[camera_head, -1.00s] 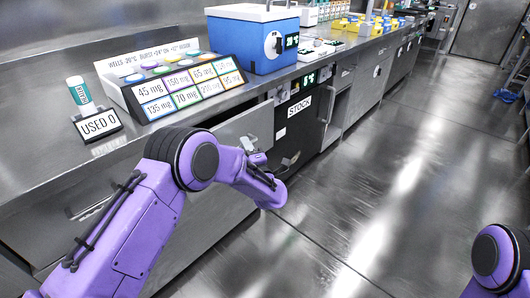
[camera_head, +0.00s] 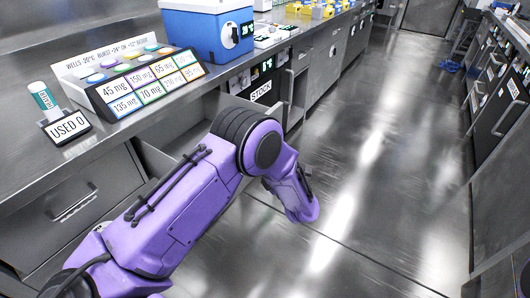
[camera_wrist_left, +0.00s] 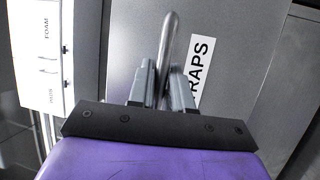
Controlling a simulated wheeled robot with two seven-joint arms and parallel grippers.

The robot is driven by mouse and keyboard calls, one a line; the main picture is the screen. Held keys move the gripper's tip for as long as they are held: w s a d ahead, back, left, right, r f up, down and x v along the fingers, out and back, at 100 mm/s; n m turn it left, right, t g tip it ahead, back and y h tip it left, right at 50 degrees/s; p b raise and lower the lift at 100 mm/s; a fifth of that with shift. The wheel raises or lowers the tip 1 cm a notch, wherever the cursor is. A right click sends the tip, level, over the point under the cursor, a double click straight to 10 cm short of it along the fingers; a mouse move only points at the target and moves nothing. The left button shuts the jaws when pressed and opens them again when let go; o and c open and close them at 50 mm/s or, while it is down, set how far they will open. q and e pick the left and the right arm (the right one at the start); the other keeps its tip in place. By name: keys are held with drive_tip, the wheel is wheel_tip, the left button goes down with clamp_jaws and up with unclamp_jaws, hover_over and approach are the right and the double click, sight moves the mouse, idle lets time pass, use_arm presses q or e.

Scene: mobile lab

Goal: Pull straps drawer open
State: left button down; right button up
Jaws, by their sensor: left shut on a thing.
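In the left wrist view, the fingers of my left gripper (camera_wrist_left: 163,80) are closed on the upright metal bar handle (camera_wrist_left: 168,45) of the straps drawer (camera_wrist_left: 125,50). Its label (camera_wrist_left: 201,70) reads "RAPS", with the start hidden behind a finger. In the head view, my left arm reaches down beside the counter, and its gripper is hidden behind the arm. A drawer (camera_head: 153,158) stands out from the counter front there, partly covered by the arm. How far it is out is hard to tell. My right gripper is out of view.
On the counter stand a "USED 0" holder (camera_head: 69,128), a rack with dose labels (camera_head: 135,85) and a blue box (camera_head: 205,38). Another closed drawer (camera_head: 75,205) is at left. The aisle floor (camera_head: 370,200) is clear; cabinets (camera_head: 500,100) line the right side.

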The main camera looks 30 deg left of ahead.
use_arm(q)
drive_tip(key=shift+w+d+r, duration=0.1)
drive_tip(key=shift+w+d, duration=0.05)
drive_tip(key=shift+d, duration=0.05)
drive_tip(key=c, duration=1.4)
unclamp_jaws()
drive_tip(key=shift+o, duration=1.4)
drive_tip(key=shift+w, duration=0.15)
drive_tip(key=v, duration=1)
drive_tip(key=shift+s+d, duration=0.25)
